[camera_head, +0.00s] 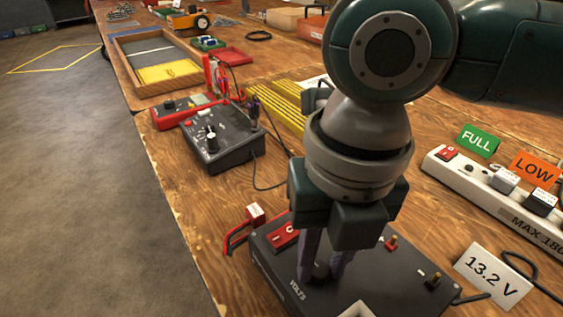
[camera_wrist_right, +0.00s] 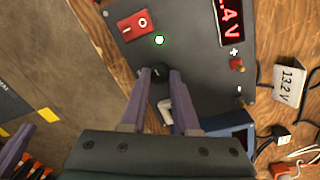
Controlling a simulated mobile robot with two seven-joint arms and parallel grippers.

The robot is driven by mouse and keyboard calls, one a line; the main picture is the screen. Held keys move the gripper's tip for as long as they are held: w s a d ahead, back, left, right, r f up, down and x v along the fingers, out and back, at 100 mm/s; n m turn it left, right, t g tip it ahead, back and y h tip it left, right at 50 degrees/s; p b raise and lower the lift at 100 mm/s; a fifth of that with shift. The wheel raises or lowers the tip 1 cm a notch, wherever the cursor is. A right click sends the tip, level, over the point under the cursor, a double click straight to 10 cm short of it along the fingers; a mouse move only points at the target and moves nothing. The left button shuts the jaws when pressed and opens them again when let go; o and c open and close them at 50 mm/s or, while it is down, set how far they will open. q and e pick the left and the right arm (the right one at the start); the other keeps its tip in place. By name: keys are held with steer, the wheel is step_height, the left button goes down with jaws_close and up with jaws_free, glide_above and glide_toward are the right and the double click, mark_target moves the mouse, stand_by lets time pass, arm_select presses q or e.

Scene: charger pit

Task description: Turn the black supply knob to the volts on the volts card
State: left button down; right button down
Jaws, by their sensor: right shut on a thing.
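The dark supply box (camera_head: 270,262) stands on the wooden bench under my right arm. My right gripper (camera_head: 320,275) points down and is shut on the black supply knob (camera_wrist_right: 160,72), beside the VOLTS lettering. The fingers hide part of the knob. In the right wrist view, the supply's red display (camera_wrist_right: 229,20) is cut off at the frame edge; the visible end reads ".4 V". A green light (camera_wrist_right: 159,40) is lit beside the red switch (camera_wrist_right: 138,25). The volts card (camera_head: 494,276) reads 13.2 V and stands right of the supply.
A white power strip (camera_head: 470,185) with green FULL and orange LOW cards lies at the right. Another dark knobbed box (camera_head: 222,135) and a wooden tray (camera_head: 155,68) stand farther back. Red (camera_head: 236,238) and black leads lie around the supply. Bare bench shows left of it.

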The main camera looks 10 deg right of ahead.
steer(key=m+p, duration=0.5)
steer(key=p, duration=0.1)
steer(key=shift+a+r+m+p, duration=0.1)
steer(key=shift+r+m+p, duration=0.2)
steer(key=shift+m, duration=0.1)
steer(key=shift+m+p, duration=0.8)
steer(key=shift+m, duration=0.1)
steer(key=m+p, duration=0.3)
steer(key=m, duration=0.1)
steer(key=shift+f+t, duration=0.1)
steer(key=shift+t, duration=0.2)
steer(key=m+p, duration=0.2)
steer(key=m, duration=0.3)
steer(key=shift+a+h, duration=0.1)
steer(key=shift+h, duration=0.2)
steer(key=m+p, duration=0.1)
steer(key=m, duration=0.3)
steer(key=shift+m+p, duration=0.3)
steer(key=shift+p, duration=0.1)
steer(key=m+p, duration=0.1)
steer(key=m, duration=0.3)
steer(key=shift+f, duration=0.1)
steer(key=m, duration=0.5)
steer(key=shift+w+h, duration=0.1)
steer(key=shift+h, duration=0.2)
steer(key=m, duration=0.4)
steer(key=shift+m, duration=0.4)
